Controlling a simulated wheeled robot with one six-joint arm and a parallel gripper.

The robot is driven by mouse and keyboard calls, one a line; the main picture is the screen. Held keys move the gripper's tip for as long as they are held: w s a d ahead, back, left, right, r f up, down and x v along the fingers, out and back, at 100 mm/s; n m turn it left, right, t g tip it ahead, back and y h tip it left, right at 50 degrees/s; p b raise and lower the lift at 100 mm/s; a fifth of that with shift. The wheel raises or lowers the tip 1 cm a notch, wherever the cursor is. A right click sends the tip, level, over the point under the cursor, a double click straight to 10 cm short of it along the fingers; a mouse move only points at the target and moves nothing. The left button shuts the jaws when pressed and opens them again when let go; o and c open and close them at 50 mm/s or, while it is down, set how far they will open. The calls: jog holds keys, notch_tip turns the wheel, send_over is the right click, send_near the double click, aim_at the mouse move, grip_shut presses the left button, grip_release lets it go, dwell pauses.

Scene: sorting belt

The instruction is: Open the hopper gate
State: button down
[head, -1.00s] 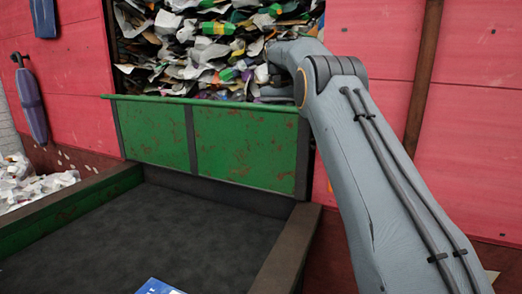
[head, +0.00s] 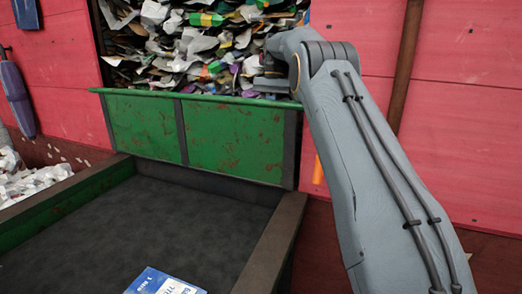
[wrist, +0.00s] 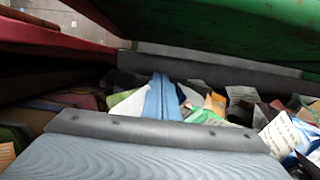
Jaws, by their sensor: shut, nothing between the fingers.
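The green hopper gate (head: 235,138), rust-flecked with dark uprights, stands across the lower part of the hopper opening in the head view. Mixed waste paper (head: 200,45) is piled behind and above its top rim. My arm reaches up over the gate's right end, and my gripper is hidden there behind my own wrist. In the wrist view, my gripper (wrist: 162,97) shows as two blue fingers, shut together and empty, with paper waste around and beyond them. A green panel (wrist: 240,25), apparently the gate, fills the upper right there. I cannot tell whether the fingers touch anything.
A dark belt (head: 130,225) with raised side rails runs below the gate, with a blue and white carton (head: 165,282) at its near end. A small orange piece (head: 318,170) shows beside my arm. White scraps (head: 30,180) lie at left. Red walls flank the opening.

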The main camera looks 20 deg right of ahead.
aim_at(265, 147)
jog(key=s+a+f+p, duration=0.1)
jog(key=f, duration=0.1)
jog(key=s+a+f+p, duration=0.1)
jog(key=f+p, duration=0.1)
jog(key=f, duration=0.1)
jog(key=s+a+f+p, duration=0.1)
jog(key=s+f, duration=0.1)
jog(key=shift+f, duration=0.35)
jog(key=shift+s+a+f+p, duration=0.2)
jog(key=shift+s+a+p, duration=0.2)
jog(key=shift+p, duration=0.2)
jog(key=shift+s+a, duration=0.1)
jog(key=shift+a, duration=0.1)
